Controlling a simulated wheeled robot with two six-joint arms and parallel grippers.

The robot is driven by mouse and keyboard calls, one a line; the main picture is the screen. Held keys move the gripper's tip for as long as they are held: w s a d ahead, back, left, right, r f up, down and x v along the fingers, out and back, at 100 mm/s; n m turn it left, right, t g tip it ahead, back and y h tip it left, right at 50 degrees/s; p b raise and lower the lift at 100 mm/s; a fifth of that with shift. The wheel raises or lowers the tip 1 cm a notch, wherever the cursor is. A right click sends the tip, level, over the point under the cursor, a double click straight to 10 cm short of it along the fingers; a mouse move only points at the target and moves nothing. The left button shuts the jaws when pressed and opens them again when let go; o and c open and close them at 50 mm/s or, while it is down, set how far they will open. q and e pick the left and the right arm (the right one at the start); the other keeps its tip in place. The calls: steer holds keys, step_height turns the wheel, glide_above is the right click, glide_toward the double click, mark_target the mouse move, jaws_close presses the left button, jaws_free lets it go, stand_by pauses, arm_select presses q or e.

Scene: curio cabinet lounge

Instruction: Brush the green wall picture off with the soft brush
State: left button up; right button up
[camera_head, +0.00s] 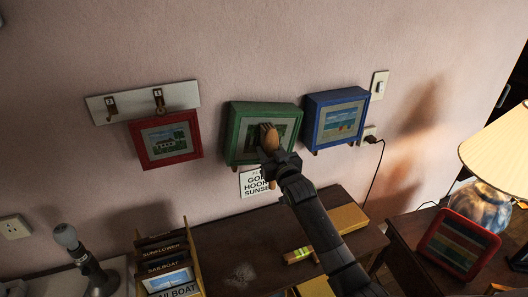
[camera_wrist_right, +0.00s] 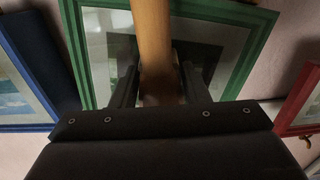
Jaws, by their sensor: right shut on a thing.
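The green wall picture (camera_head: 236,128) hangs on the pink wall between a red and a blue picture. My right gripper (camera_head: 279,160) is shut on the soft brush (camera_head: 268,138), a light brown wooden piece held up in front of the green picture's lower middle. In the right wrist view the brush handle (camera_wrist_right: 152,35) stands between the two dark fingers of the gripper (camera_wrist_right: 160,88), with the green frame (camera_wrist_right: 250,45) close behind. The bristles are hard to make out, and I cannot tell whether the brush touches the picture. My left gripper is not in view.
A red picture (camera_head: 188,155) hangs left below a hook rail (camera_head: 182,92); a blue picture (camera_head: 312,122) hangs close on the right. A paper sign (camera_head: 248,184) is below. The dark table (camera_head: 225,240) holds a card rack (camera_head: 193,250). A lamp (camera_head: 500,145) stands right.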

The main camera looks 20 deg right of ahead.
mark_target(248, 150)
steer(key=shift+w+d+r, duration=0.1)
steer(key=shift+d+r, duration=0.05)
steer(key=shift+d, duration=1.35)
steer(key=shift+w+d+r, duration=0.1)
steer(key=shift+d, duration=1.35)
steer(key=shift+s+d+r, duration=0.1)
steer(key=shift+d+r, duration=0.05)
steer(key=shift+a+f+p, duration=0.2)
steer(key=shift+a+p, duration=0.45)
steer(key=shift+a, duration=0.85)
steer(key=shift+a+f+p, duration=0.15)
steer(key=shift+a+p, duration=0.45)
steer(key=shift+a, duration=0.85)
steer(key=shift+s+a, duration=0.1)
steer(key=shift+a, duration=0.95)
steer(key=shift+s+a+f+b, duration=0.15)
steer(key=shift+a+b, duration=0.2)
steer(key=shift+a, duration=0.7)
steer(key=shift+w+a+f+b, duration=0.1)
steer(key=shift+a+b, duration=0.2)
steer(key=shift+a, duration=0.7)
